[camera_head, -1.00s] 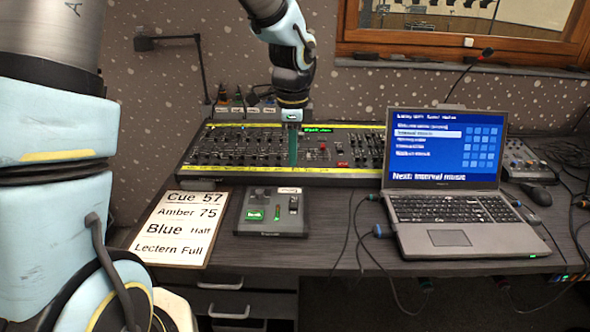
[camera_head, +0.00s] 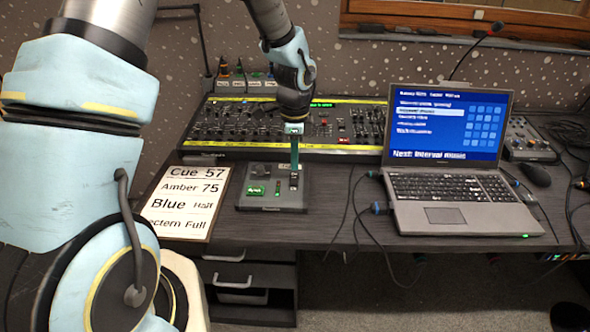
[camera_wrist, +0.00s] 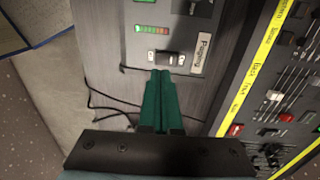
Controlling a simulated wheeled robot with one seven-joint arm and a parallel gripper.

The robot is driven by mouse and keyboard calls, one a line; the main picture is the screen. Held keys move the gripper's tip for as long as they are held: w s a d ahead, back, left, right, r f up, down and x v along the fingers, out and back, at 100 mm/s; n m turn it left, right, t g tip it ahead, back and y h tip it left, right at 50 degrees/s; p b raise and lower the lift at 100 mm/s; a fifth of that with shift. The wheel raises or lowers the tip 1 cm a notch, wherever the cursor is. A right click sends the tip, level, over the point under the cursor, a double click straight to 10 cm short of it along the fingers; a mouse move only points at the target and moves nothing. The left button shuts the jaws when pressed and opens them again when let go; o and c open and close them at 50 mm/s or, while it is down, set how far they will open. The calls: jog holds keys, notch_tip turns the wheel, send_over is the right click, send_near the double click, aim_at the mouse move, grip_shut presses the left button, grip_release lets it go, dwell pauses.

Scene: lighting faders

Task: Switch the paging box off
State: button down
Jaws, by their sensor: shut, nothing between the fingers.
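The paging box (camera_head: 270,202) is a small dark grey box on the desk in front of the mixing desk. It has a lit green button (camera_head: 256,190) and, in the wrist view, a "Paging" label (camera_wrist: 202,54), a short LED strip (camera_wrist: 152,30) and a small black-and-white rocker switch (camera_wrist: 166,58). My gripper (camera_head: 294,170) points down at the box's right part with its green fingers together and empty. In the wrist view, the fingertips (camera_wrist: 163,73) are right beside the switch; I cannot tell whether they touch it. Which way the switch is tipped is unclear.
The mixing desk (camera_head: 225,148) with yellow strips stands just behind the box. A cue sheet (camera_head: 186,203) lies to the left. An open laptop (camera_head: 450,185) with cables stands to the right. Bare desk shows between the box and the laptop.

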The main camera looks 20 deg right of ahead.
aim_at(295, 181)
jog(key=shift+f+p, duration=0.55)
jog(key=shift+f, duration=1.75)
